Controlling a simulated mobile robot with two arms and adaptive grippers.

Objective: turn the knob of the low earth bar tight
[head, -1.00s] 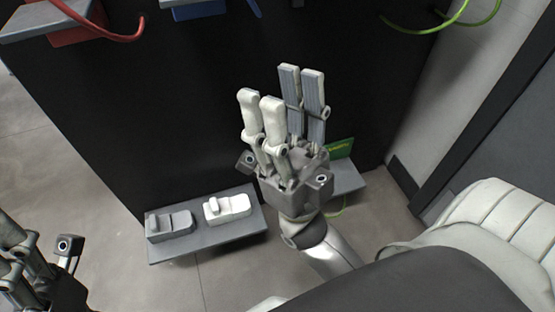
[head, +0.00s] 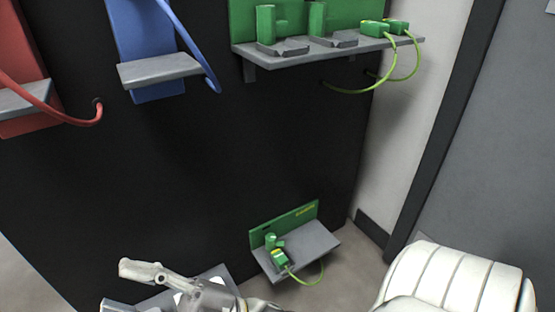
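The low earth bar is a green back plate (head: 300,215) with a grey shelf (head: 312,243), low at the foot of the black panel. A small green knob (head: 270,240) stands at the shelf's left end. Just in front of it is a green connector (head: 279,258) with a yellow-green wire. My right gripper (head: 130,287) is at the bottom edge, left of and apart from the low bar. My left gripper is out of view.
A higher green bar with a grey shelf (head: 350,50) carries green blocks and connectors with looping wires. Blue (head: 158,92) and red (head: 25,130) units with cables hang at the upper left. The black panel (head: 190,180) between is bare. A grey shelf (head: 222,272) lies behind my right gripper.

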